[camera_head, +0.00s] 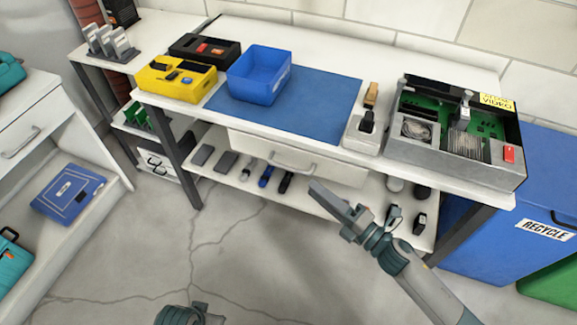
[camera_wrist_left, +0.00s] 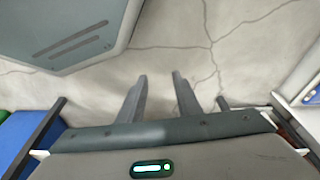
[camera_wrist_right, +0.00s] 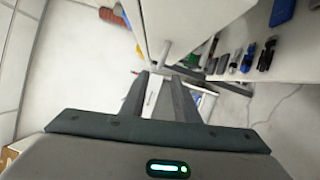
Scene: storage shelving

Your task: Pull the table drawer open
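The white table drawer (camera_head: 335,171) hangs under the tabletop, its front close below the table edge and seemingly shut. Its pale bar handle (camera_head: 292,165) is at the middle of the front. My right gripper (camera_head: 322,194) is in front of the drawer, just below and right of the handle in the head view, with no clear contact. The right wrist view shows its two fingers (camera_wrist_right: 158,90) apart with nothing held. In the left wrist view my left gripper (camera_wrist_left: 158,85) has its fingers apart and empty, over bare floor. Only part of my left arm shows in the head view.
The tabletop holds a blue bin (camera_head: 259,75), a yellow case (camera_head: 176,79) and an open computer case (camera_head: 455,145). The lower shelf holds several small items. A blue recycle bin (camera_head: 505,200) stands at right. The floor in front is clear.

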